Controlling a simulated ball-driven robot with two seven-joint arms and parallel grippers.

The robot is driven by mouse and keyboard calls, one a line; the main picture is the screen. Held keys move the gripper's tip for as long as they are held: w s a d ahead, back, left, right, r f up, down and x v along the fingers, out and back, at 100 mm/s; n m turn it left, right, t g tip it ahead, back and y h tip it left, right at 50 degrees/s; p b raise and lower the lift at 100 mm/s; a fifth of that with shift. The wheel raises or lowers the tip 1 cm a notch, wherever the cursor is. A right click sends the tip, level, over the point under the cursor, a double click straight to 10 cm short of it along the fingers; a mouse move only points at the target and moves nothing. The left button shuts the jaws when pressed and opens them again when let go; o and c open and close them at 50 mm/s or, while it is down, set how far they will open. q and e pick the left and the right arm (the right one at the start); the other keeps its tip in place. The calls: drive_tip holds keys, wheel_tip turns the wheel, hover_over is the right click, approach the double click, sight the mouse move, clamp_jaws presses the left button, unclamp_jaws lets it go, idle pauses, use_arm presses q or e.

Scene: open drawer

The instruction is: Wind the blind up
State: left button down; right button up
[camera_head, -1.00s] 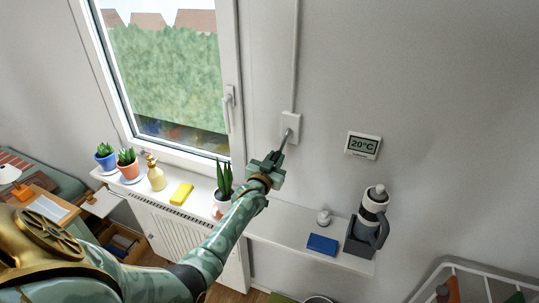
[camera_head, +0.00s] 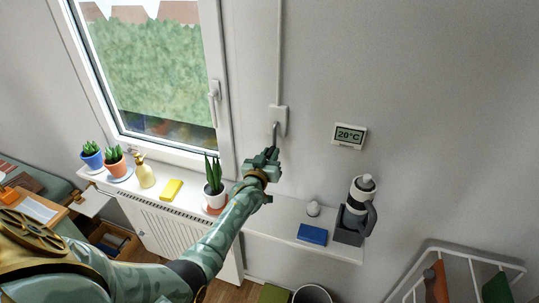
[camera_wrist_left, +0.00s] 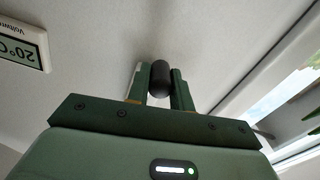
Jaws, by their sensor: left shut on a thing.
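A white winder box (camera_head: 279,116) is on the wall right of the window, with a white strip (camera_head: 279,50) running up from it. A short grey crank (camera_head: 275,132) hangs down from the box. My left gripper (camera_head: 269,157) is at the crank's lower end. In the left wrist view its two fingers (camera_wrist_left: 160,97) are shut on the crank's dark rounded knob (camera_wrist_left: 160,76). The window (camera_head: 155,75) shows greenery and rooftops; I cannot make out the blind itself. My right gripper is not in view.
The sill (camera_head: 285,228) below holds a potted plant (camera_head: 213,178), a yellow sponge (camera_head: 171,189), a blue block (camera_head: 312,234) and a flask (camera_head: 358,198) in a dark holder. A thermostat (camera_head: 349,135) is on the wall to the right. The wall around the crank is clear.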

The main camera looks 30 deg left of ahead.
use_arm(q)
drive_tip(key=shift+d, duration=0.1)
drive_tip(key=c, duration=1.2)
unclamp_jaws()
drive_tip(key=shift+c, duration=0.2)
drive_tip(key=shift+s+d, duration=0.15)
drive_tip(key=shift+s, duration=0.35)
drive_tip(key=v, duration=1.5)
drive_tip(key=shift+s+d, duration=0.1)
